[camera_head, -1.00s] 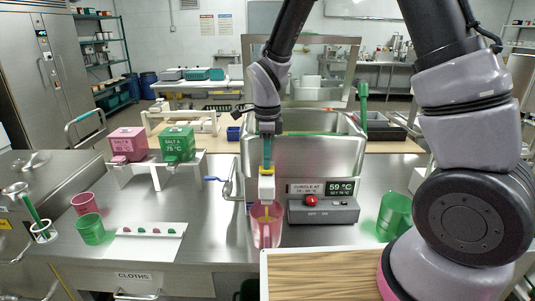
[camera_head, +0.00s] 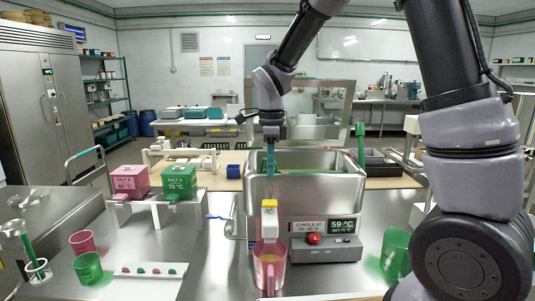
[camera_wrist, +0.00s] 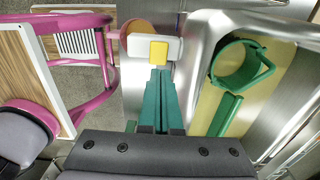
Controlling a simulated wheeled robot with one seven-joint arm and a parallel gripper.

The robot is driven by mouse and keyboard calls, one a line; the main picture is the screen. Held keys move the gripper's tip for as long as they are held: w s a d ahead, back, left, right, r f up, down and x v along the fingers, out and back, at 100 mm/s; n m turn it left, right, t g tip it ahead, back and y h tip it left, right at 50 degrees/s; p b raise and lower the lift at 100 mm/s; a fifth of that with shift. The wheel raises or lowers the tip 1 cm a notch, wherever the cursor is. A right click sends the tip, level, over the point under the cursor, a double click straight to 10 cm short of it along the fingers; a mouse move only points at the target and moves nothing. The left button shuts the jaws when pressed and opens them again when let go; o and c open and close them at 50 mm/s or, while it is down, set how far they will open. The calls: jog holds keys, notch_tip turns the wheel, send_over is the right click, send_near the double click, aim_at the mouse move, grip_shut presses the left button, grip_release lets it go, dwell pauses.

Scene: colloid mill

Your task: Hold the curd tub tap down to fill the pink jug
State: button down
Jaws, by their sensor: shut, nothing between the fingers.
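The curd tub (camera_head: 300,197) is a steel vat on the counter. Its white tap with a yellow lever (camera_head: 269,206) sticks out at the front left. The pink jug (camera_head: 270,278) stands under the tap, and something yellow-orange shows inside it. My gripper (camera_head: 270,178) points down above the tap, its green fingers shut and empty, with a visible gap to the lever. In the wrist view the fingers (camera_wrist: 159,80) are together and line up with the yellow lever (camera_wrist: 158,52). The jug's mouth (camera_wrist: 136,32) shows partly behind the tap there.
A control box (camera_head: 330,249) with a red knob and a 59 °C display sits right of the tap. A green jug (camera_head: 395,252) stands farther right. Pink and green salt boxes (camera_head: 180,181) stand on a left stand. A green tool (camera_wrist: 226,112) lies over the tub.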

notch_tip(320, 180, up, 5)
jog(key=shift+a+f, duration=0.1)
dwell(0.3)
jog(key=s+d+r+n+t+y, duration=0.1)
jog(key=s+d+r+n+t, duration=0.2)
jog(key=s+d+r+n, duration=0.3)
jog(key=s+d+r+n+t, duration=0.4)
jog(key=s+d+r+n, duration=0.3)
jog(key=d, duration=0.7)
jog(key=shift+s+n+y, duration=0.4)
jog(key=shift+s+n, duration=0.3)
jog(key=shift+s, duration=0.3)
